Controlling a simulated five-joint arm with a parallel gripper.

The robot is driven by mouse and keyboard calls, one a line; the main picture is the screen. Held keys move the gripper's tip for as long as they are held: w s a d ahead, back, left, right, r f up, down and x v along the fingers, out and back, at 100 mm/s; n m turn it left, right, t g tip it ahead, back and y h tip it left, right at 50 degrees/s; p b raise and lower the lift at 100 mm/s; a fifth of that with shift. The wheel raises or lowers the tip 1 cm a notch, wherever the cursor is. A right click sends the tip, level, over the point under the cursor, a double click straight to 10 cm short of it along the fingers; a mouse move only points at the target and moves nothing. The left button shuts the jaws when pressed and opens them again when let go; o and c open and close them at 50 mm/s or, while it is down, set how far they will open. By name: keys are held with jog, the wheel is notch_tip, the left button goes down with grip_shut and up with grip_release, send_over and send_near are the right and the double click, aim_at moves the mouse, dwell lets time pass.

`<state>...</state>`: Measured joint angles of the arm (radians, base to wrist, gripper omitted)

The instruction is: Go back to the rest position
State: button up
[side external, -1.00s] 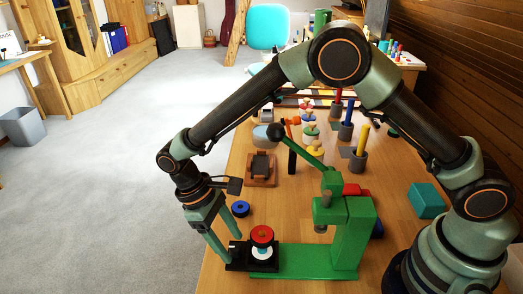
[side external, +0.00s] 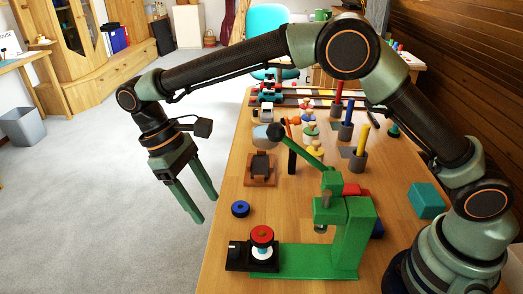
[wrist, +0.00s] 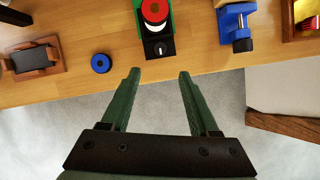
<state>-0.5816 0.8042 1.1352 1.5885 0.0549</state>
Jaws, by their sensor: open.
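My gripper (side external: 207,207) has green fingers, spread apart and empty. In the side view it hangs in the air off the left edge of the wooden table (side external: 222,262), pointing down and right. In the wrist view my gripper (wrist: 157,73) shows both fingers apart with nothing between them. Beyond the fingertips is a green press (side external: 345,230) with a black block (side external: 238,257) at its front end. A red disc (side external: 262,234) sits above a white piece on that block. The red disc also shows in the wrist view (wrist: 155,10).
A blue ring (side external: 240,209) lies on the table near the left edge. A brown wooden stand (side external: 261,170) is behind it. Pegs in red, blue and yellow (side external: 362,145) stand farther back. A teal box (side external: 426,201) is at the right. Open floor lies left of the table.

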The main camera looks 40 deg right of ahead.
jog(key=s+d+r+n+g, duration=0.1)
jog(key=s+d+r, duration=0.4)
jog(key=r, duration=0.3)
jog(key=s+d+r+n, duration=0.1)
jog(key=s+d+r, duration=0.5)
jog(key=r, duration=0.2)
jog(key=w+d+f+m+t+y, duration=0.1)
jog(key=d+f+m+t, duration=0.1)
jog(key=d+m+t, duration=0.2)
jog(key=d+f+m+t+y, duration=0.1)
jog(key=d+f+m+t, duration=0.2)
jog(key=d+t, duration=0.3)
jog(key=d+m, duration=0.1)
jog(key=d, duration=0.2)
jog(key=shift+w+d, duration=0.4)
